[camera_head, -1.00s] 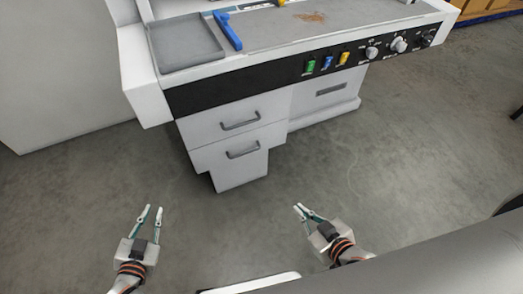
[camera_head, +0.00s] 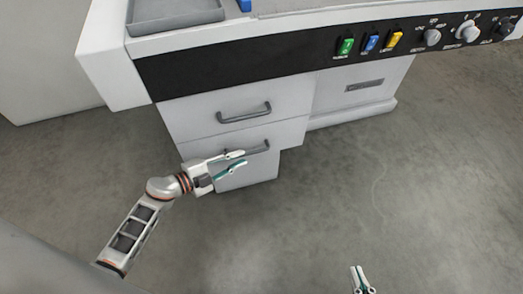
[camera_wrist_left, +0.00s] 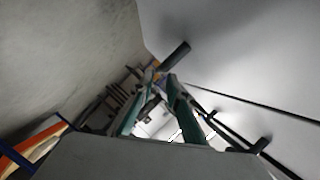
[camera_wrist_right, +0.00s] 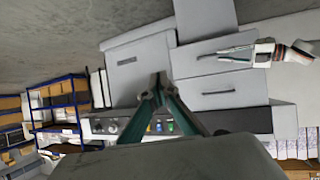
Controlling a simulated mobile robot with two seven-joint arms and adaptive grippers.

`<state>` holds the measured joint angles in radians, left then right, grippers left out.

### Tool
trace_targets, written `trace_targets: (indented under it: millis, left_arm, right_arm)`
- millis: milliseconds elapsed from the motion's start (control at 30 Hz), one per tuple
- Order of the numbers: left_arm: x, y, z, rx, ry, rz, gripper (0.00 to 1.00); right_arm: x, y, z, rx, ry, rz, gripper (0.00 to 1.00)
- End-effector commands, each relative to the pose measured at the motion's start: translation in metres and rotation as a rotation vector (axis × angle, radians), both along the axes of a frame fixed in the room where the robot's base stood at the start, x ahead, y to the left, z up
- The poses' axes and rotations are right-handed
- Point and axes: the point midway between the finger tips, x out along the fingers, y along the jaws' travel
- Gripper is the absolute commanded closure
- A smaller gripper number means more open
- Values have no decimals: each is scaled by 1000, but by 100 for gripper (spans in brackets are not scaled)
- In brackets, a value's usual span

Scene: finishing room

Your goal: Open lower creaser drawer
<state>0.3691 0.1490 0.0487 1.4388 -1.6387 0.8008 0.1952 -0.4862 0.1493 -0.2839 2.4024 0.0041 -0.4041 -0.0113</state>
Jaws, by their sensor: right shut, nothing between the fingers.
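The white creaser cabinet has two stacked drawers, both looking closed. The lower drawer (camera_head: 288,136) has a grey bar handle (camera_head: 262,147), partly covered by my left fingers. My left gripper (camera_head: 243,160) is open at this handle, fingers pointing right along the drawer front. I cannot tell whether the bar is between the fingers. In the left wrist view, a dark bar end (camera_wrist_left: 175,55) shows close to the fingertips. The right wrist view shows the lower handle (camera_wrist_right: 222,54) beside my left gripper. My right gripper (camera_head: 360,270) is shut and empty, low over the floor.
The upper drawer (camera_head: 190,113) has a similar handle (camera_head: 245,113). Above is a black control panel (camera_head: 240,75) with coloured switches and knobs. A grey tray (camera_head: 175,12) lies on top. The floor (camera_head: 400,200) before the cabinet is clear.

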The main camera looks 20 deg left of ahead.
Motion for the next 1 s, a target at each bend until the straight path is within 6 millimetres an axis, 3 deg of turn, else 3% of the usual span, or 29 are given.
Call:
trace_targets:
  millis: [400, 800, 867, 1000]
  left_arm:
    - [44, -35, -16, -2, 3, 1, 84]
    - [52, -39, -14, -1, 0, 1, 84]
    - [52, -39, -14, -1, 0, 1, 100]
    - [52, -39, -14, -1, 0, 2, 100]
  right_arm:
    - [2, 12, 3, 54, -5, -8, 100]
    - [8, 13, 12, 66, -26, -12, 100]
    - [8, 13, 12, 66, -26, -12, 100]
    - [7, 13, 10, 65, -22, -11, 100]
